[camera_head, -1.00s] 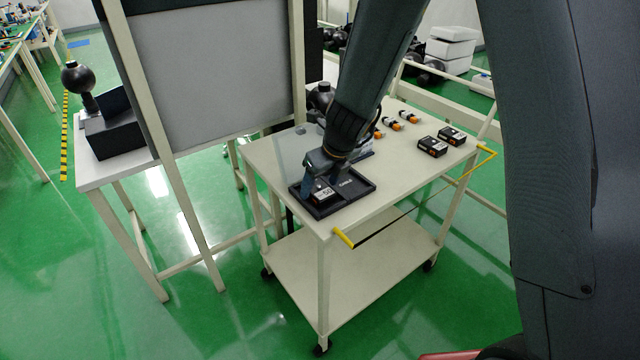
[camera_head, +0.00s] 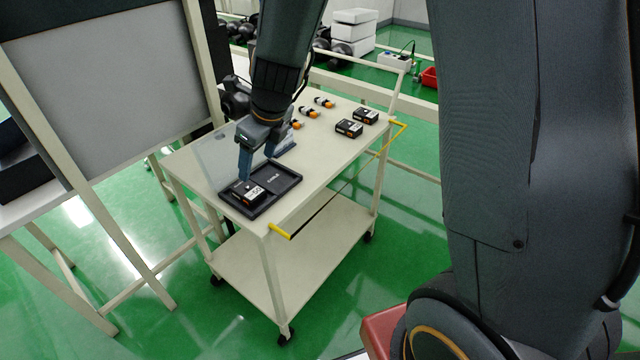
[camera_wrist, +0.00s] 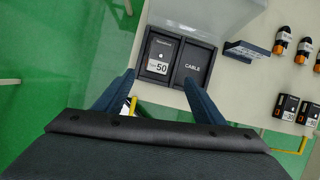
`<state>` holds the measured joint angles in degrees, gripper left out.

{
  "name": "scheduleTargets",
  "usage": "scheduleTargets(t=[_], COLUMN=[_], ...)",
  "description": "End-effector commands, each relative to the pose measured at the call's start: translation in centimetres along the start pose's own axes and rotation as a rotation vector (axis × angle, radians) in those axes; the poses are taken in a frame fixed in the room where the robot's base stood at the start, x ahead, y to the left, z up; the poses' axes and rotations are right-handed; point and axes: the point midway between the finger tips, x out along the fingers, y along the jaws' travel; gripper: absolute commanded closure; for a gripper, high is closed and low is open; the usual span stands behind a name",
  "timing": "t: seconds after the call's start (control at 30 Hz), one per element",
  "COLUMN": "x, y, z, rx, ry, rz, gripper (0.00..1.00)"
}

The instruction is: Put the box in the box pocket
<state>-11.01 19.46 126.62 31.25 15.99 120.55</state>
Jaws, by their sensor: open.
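The black tray (camera_head: 280,184) lies at the near left end of the white cart. It has two pockets, and the one marked CABLE (camera_wrist: 194,68) is empty. A black box (camera_head: 248,192) with a white label reading 50 lies in the other pocket, on the left in the wrist view (camera_wrist: 159,54). It looks flat and within the pocket walls. My gripper (camera_head: 258,166) is open and empty just above the box. Its blue fingers (camera_wrist: 160,79) stand apart on both sides of the box in the wrist view. Any small gap between fingertips and box is hard to judge.
Two more black boxes (camera_head: 349,128) (camera_head: 366,116) stand at the cart's far right. Several orange-and-black items (camera_head: 308,112) lie behind the gripper. A blue-grey item (camera_wrist: 246,48) lies beside the tray. A grey panel (camera_head: 115,85) stands left of the cart.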

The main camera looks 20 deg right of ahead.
Motion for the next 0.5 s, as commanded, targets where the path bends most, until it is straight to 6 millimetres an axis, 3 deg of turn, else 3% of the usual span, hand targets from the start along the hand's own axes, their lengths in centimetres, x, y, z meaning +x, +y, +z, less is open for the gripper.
scheduleTargets(t=[0.5], x=[-5.8], y=[0.4], z=[-12.3], rx=[-1.438], ry=[0.141], rz=[0.118], gripper=[0.36])
